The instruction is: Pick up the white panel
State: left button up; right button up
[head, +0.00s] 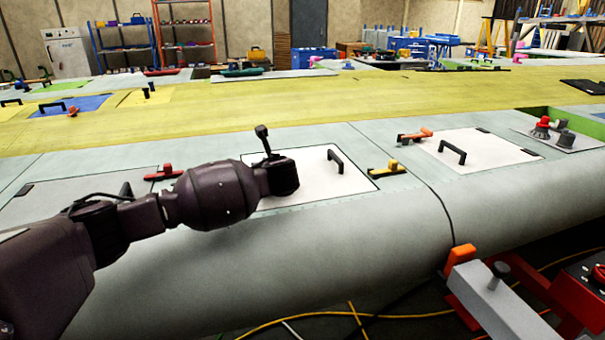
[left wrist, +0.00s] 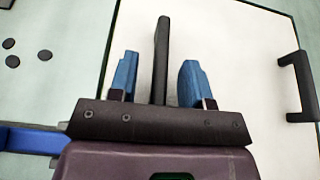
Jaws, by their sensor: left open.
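The white panel (head: 312,186) lies in the pale green wing surface, with a black handle (head: 335,160) standing up on its right part. My left gripper (head: 283,178) is over the panel's left part; its fingers are hidden in the head view. In the left wrist view, the white panel (left wrist: 225,50) fills most of the picture. The open blue-tipped fingers (left wrist: 160,80) stand on either side of a black bar handle (left wrist: 162,50), with gaps on both sides. A second black handle (left wrist: 302,85) shows at the right. My right gripper is not in view.
Another white panel (head: 475,152) with a black handle lies to the right. A yellow clamp (head: 388,169), an orange clamp (head: 415,136) and a red clamp (head: 163,172) sit on the wing. An orange and grey fixture (head: 490,295) stands at the lower right.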

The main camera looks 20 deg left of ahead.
pick_arm(q)
jog(key=shift+r, duration=0.1)
grip_shut()
